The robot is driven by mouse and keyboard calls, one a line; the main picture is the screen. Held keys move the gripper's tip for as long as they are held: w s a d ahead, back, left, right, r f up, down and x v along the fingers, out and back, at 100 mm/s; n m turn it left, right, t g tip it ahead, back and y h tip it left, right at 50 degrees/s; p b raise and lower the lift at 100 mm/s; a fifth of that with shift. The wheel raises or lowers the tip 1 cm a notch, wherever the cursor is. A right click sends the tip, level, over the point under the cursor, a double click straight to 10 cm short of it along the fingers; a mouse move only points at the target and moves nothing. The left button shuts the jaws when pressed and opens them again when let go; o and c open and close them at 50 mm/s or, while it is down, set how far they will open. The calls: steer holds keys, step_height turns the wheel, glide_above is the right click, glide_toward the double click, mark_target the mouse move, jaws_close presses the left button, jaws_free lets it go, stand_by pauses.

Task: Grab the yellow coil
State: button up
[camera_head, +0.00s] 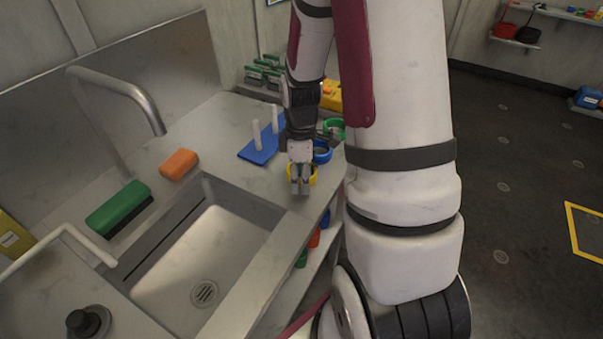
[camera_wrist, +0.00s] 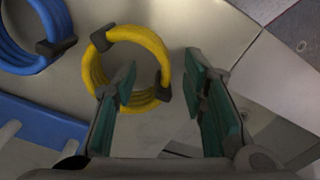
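The yellow coil (camera_wrist: 148,40) lies on the counter, a ring with dark clips around it. In the wrist view it sits ahead of my gripper (camera_wrist: 165,90), whose two green-padded fingers are spread apart. The left finger overlaps the coil's ring in the picture, and the right finger is to the right of the coil. Nothing is held between the fingers. In the head view my gripper (camera_head: 300,188) points down over the yellow coil (camera_head: 313,174), hiding much of it. I cannot tell whether a finger touches the coil.
A blue coil (camera_wrist: 30,45) lies beside the yellow one, with a green coil (camera_head: 335,124) behind. A blue board with white pegs (camera_head: 258,152) stands to the left. The sink (camera_head: 215,240), orange sponge (camera_head: 179,164) and green brush (camera_head: 117,207) are nearer. The counter's edge is close on the right.

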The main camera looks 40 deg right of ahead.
steer(key=shift+c, duration=0.6)
jaws_close()
steer(key=shift+r, duration=0.1)
